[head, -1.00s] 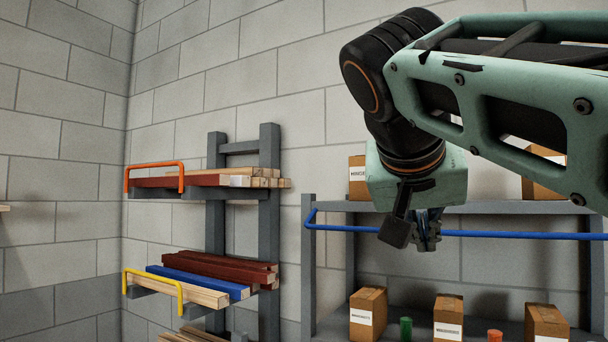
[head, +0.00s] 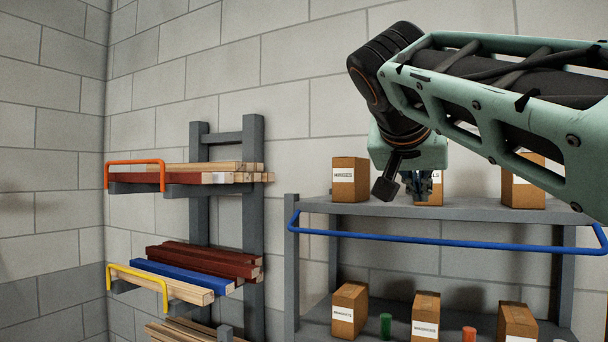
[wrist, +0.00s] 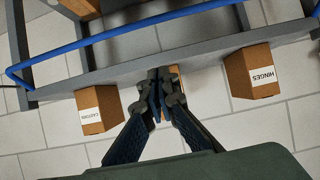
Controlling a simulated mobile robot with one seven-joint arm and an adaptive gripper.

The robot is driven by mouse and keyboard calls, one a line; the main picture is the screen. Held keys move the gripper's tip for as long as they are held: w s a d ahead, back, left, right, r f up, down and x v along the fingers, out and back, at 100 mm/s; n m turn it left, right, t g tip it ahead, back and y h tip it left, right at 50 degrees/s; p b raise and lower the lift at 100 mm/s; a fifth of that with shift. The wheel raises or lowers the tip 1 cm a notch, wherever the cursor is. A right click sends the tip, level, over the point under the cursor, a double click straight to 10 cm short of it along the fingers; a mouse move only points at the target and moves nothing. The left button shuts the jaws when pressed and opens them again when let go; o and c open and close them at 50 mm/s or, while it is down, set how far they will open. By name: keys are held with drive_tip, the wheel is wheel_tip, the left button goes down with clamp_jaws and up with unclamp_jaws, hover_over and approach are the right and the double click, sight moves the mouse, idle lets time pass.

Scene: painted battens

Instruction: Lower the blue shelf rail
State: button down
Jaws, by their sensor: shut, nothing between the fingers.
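The blue shelf rail (head: 450,242) runs across the front of the grey shelf unit, a little below the front edge of its top board (head: 465,209). Its ends bend toward the shelf posts. In the wrist view the rail (wrist: 140,24) crosses the upper left, apart from my fingers. My gripper (head: 418,190) is above the rail in the head view, in front of a carton on the top board. Its fingers (wrist: 163,88) are shut and empty, and they partly hide that middle carton.
Cartons stand on the top board, including left (head: 350,180) and right (head: 522,184) of my gripper. The lower board holds cartons and green and orange cylinders. At left, a rack (head: 254,180) holds battens behind an orange rail (head: 135,163) and a yellow rail (head: 140,272).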

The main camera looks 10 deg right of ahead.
drive_tip(key=shift+w+d+f+b, duration=0.2)
drive_tip(key=shift+f+b, duration=0.15)
drive_tip(key=shift+f, duration=0.35)
drive_tip(key=shift+w+d+f+b, duration=0.1)
drive_tip(key=shift+w+f+b, duration=0.25)
drive_tip(key=shift+f, duration=0.3)
drive_tip(key=shift+w+d+f+b, duration=0.15)
drive_tip(key=shift+f+b, duration=0.25)
drive_tip(key=shift+f, duration=0.3)
drive_tip(key=shift+s+f+b, duration=0.1)
drive_tip(key=shift+b, duration=0.2)
